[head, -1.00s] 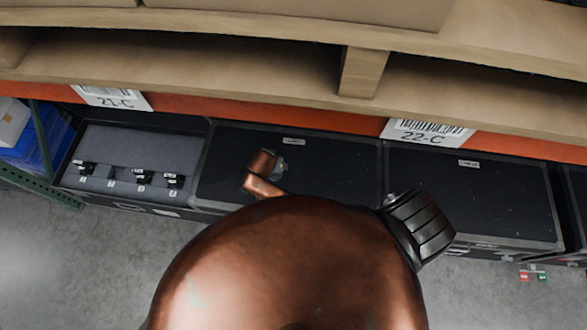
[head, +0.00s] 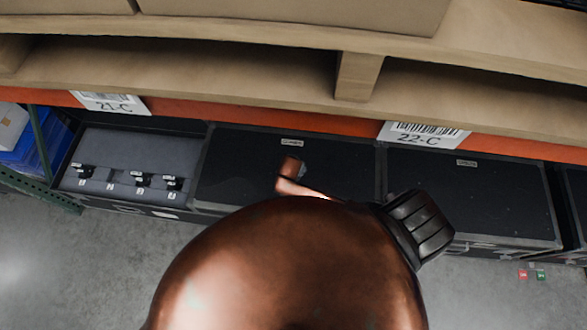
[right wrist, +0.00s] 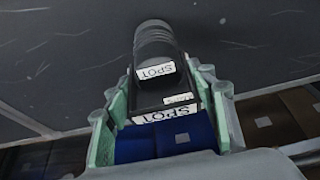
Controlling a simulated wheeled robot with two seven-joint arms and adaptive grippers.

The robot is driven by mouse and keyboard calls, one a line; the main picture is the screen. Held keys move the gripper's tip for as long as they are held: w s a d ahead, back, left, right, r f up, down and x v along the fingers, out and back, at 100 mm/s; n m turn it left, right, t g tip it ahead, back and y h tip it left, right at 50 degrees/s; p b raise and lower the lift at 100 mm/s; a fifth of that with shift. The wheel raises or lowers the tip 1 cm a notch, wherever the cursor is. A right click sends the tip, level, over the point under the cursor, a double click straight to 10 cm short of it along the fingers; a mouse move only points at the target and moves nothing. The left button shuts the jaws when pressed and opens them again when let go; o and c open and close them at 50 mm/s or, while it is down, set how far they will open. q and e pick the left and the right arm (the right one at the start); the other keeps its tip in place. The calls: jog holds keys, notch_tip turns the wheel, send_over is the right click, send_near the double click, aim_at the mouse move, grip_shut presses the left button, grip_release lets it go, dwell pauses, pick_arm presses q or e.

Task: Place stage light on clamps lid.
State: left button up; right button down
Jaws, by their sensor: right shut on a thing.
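The stage light, a black ribbed cylinder with white SPOT labels, shows in the right wrist view (right wrist: 155,62). My right gripper (right wrist: 165,85) is shut on it, with green-padded fingers on both sides of its body. In the head view my copper arm hides the right gripper and the light. The middle black case has a closed flat lid (head: 240,165) with a small label that seems to read CLAMPS. Part of my arm shows in front of this lid. A dark scuffed surface lies beyond the light in the wrist view; contact cannot be told. My left gripper is out of view.
An open case with a grey foam insert (head: 125,152) and several small black items stands at left. Another closed black case (head: 460,195) stands at right. An orange shelf beam (head: 260,119) and wooden pallet (head: 220,75) overhang the cases.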

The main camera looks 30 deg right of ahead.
jog(key=shift+f, duration=0.1)
jog(key=shift+f, duration=0.1)
jog(key=c, duration=0.9)
grip_release()
jog(key=shift+o, duration=0.2)
jog(key=shift+f, duration=0.1)
jog(key=p+v, duration=0.1)
jog(key=v, duration=1.1)
jog(key=shift+r, duration=0.25)
